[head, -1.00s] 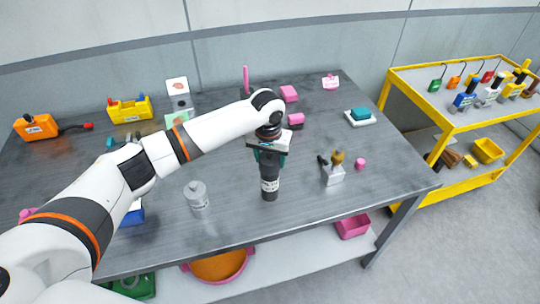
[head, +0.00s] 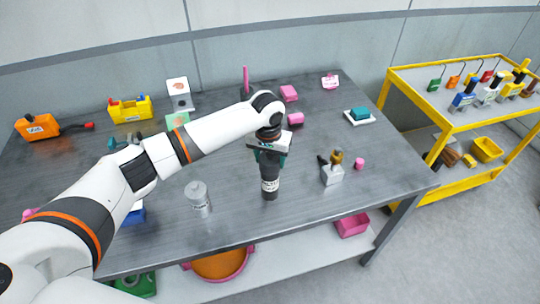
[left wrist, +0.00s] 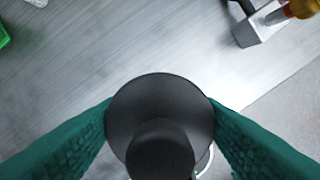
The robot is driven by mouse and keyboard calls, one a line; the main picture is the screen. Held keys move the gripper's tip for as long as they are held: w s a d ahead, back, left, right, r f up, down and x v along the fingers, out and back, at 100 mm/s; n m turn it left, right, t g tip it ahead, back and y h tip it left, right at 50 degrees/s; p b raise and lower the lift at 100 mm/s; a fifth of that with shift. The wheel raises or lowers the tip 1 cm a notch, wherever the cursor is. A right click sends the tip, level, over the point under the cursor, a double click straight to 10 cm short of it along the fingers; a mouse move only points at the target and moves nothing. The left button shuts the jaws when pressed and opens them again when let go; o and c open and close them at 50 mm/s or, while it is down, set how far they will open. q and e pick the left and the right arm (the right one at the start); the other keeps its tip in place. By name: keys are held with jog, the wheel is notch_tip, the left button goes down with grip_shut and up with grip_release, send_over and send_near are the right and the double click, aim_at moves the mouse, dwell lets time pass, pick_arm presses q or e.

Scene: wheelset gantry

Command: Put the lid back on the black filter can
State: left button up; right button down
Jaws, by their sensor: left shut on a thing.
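The black filter can (head: 270,187) stands upright near the middle front of the table, with a pale label on its side. My left gripper (head: 269,158) is directly above it, pointing down, with its teal fingers at the can's top. In the left wrist view the teal fingers are shut on a round black lid (left wrist: 135,100) with a raised knob. The lid covers what is beneath it, so I cannot tell whether it is seated or just above the rim. A curved pale edge shows beside the lid. My right gripper is not in view.
A yellow cart (head: 465,125) is beyond the table's right edge. The front right tabletop is clear.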

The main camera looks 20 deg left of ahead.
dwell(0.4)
pick_arm(q)
jog(key=shift+p, duration=0.55)
dwell(0.6)
jog(key=shift+f+p, duration=0.15)
jog(key=shift+p, duration=0.75)
dwell(0.8)
jog(key=o, duration=1.4)
